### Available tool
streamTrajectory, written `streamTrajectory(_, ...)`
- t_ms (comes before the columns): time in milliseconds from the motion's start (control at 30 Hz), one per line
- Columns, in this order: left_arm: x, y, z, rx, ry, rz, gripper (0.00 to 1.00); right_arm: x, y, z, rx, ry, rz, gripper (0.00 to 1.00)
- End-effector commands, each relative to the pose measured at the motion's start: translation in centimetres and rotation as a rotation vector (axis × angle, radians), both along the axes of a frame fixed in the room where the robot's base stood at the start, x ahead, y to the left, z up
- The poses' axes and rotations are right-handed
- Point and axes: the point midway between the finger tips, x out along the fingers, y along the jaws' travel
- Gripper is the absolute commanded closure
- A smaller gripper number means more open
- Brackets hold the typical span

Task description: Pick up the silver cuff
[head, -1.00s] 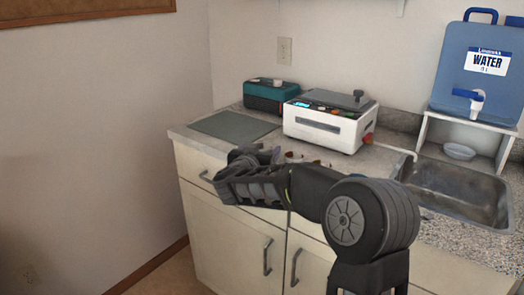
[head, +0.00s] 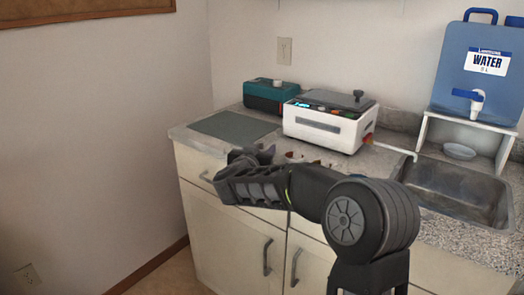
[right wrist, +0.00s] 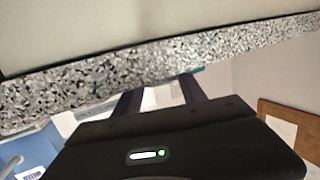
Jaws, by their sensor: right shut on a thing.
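My right gripper (head: 252,155) is at the front edge of the counter, left of centre in the head view. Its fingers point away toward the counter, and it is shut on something. In the right wrist view its two dark fingers (right wrist: 160,92) stand a little apart, with a pale grey shape between them. I cannot clearly make out the silver cuff; the gripper and forearm hide that part of the counter in the head view. My left gripper is not in view.
A white appliance (head: 326,122) with a grey lid and a teal box (head: 270,96) stand at the back of the counter. A dark grey mat (head: 233,126) lies at left. Small reddish items (head: 300,157) lie behind my arm. The sink (head: 455,190) and blue water container (head: 480,70) are right.

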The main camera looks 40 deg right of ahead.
Motion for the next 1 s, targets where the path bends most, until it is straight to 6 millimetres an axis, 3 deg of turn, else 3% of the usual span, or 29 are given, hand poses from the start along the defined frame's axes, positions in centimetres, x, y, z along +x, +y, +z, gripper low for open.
streamTrajectory(267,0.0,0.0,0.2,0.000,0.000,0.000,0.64,0.0,0.0,0.5,0.000,-0.001,0.000,0.91)
streamTrajectory(467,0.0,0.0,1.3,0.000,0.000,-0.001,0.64,0.0,0.0,3.2,0.000,-0.003,0.000,0.91)
streamTrajectory(733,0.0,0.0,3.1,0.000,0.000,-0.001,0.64,0.0,0.0,8.4,0.000,-0.003,0.001,0.91)
streamTrajectory(1000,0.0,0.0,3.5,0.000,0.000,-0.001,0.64,0.0,0.0,10.1,0.000,0.000,0.000,0.91)
